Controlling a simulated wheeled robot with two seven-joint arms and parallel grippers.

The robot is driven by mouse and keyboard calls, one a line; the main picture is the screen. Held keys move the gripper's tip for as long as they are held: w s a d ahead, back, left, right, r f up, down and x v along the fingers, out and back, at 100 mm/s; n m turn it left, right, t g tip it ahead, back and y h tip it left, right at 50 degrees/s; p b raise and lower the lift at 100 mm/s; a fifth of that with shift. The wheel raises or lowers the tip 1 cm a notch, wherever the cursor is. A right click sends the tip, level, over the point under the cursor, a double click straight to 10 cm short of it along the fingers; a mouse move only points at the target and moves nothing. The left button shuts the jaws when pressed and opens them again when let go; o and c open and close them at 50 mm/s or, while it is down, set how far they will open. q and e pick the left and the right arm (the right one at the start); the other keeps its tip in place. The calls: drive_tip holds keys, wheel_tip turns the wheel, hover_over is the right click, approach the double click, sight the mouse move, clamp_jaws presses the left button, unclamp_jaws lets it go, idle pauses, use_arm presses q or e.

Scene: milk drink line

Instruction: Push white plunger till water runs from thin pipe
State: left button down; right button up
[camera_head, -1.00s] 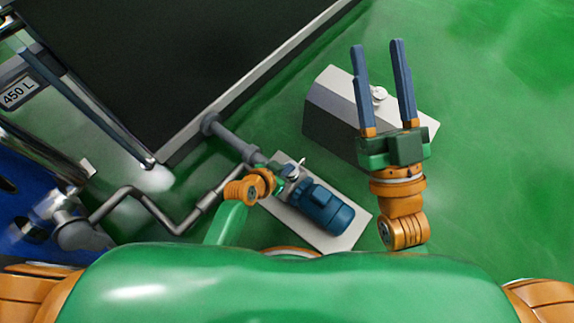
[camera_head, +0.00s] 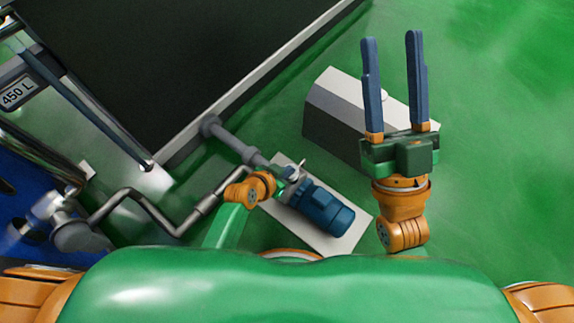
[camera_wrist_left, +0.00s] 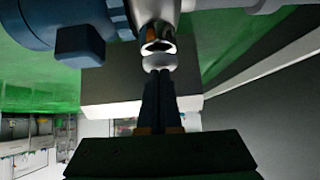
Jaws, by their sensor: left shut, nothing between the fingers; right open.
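A pale rounded end (camera_wrist_left: 158,62), which looks like the white plunger, sits below a shiny metal fitting (camera_wrist_left: 157,38) in the left wrist view. My left gripper (camera_wrist_left: 160,73) is shut and empty, its fingertips right at this pale end; I cannot tell whether they touch. In the head view my left wrist is beside the pump with the blue motor (camera_head: 326,208), and its fingers are hard to make out. My right gripper (camera_head: 392,40) is open and empty, above the grey box. I cannot make out the thin pipe's outlet or any running water.
The grey box (camera_head: 335,127) stands on the green floor behind the pump. A grey pipe (camera_head: 232,143) joins the pump to the large dark tank (camera_head: 190,60). A bent metal pipe (camera_head: 150,205) runs left from the pump. The floor at right is clear.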

use_arm(q)
drive_tip(key=shift+s+f, duration=0.25)
drive_tip(key=shift+f, duration=0.05)
idle(0.5)
